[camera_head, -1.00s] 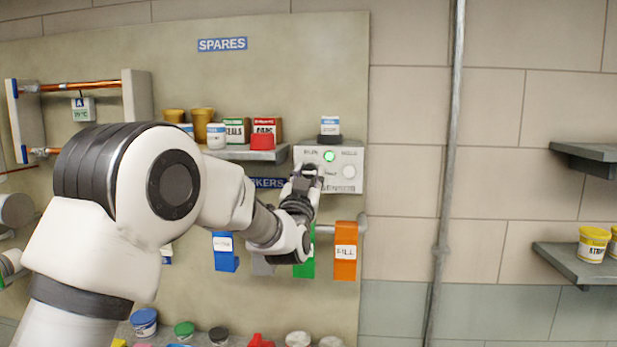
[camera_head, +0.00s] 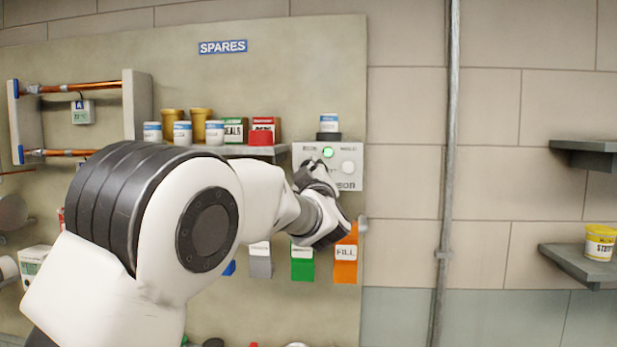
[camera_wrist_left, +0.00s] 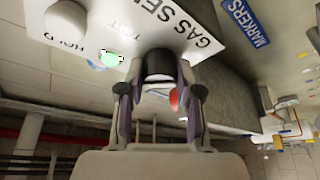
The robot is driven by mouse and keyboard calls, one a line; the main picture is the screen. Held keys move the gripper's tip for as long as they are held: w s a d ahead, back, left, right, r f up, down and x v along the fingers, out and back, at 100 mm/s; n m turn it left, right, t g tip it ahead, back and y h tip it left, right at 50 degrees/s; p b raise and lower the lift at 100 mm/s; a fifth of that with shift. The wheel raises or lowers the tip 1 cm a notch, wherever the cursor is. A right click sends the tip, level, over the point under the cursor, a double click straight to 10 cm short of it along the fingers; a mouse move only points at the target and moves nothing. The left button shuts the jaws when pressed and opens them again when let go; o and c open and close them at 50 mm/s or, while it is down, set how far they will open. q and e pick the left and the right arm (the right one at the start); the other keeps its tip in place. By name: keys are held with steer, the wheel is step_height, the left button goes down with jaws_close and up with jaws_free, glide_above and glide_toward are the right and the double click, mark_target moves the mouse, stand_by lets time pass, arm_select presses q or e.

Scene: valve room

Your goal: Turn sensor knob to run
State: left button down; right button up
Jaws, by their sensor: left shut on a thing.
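The gas sensor box (camera_head: 352,150) is a pale panel on the board, with a lit green lamp (camera_head: 328,152) and a white round button (camera_head: 348,167). In the left wrist view the panel is tilted, with the lamp (camera_wrist_left: 110,58), the white button (camera_wrist_left: 66,20) near the word HOLD, and a dark knob (camera_wrist_left: 160,64). My left gripper (camera_head: 313,172) is at the panel's lower left; the left wrist view shows its fingers (camera_wrist_left: 162,82) shut on the knob, one on each side. The gripper hides the knob in the head view. My right gripper is not in view.
A shelf with jars and boxes (camera_head: 233,131) is left of the sensor box. A small jar (camera_head: 328,123) stands on top of the box. Coloured tags, including an orange one (camera_head: 345,262), hang below. A vertical pipe (camera_head: 447,190) runs to the right.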

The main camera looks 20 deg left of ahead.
arm_select(q)
steer(key=n+g, duration=0.1)
steer(key=n, duration=0.1)
steer(key=n+g+y, duration=0.1)
steer(key=n, duration=0.1)
steer(key=shift+d+r+n+p, duration=0.1)
steer(key=shift+r+n+p, duration=0.05)
steer(key=shift+n+p, duration=0.15)
steer(key=n+g+p, duration=0.1)
steer(key=n+g, duration=0.1)
steer(key=n, duration=0.3)
steer(key=shift+p, duration=0.3)
steer(key=c, duration=0.8)
jaws_free()
steer(key=shift+o, duration=0.2)
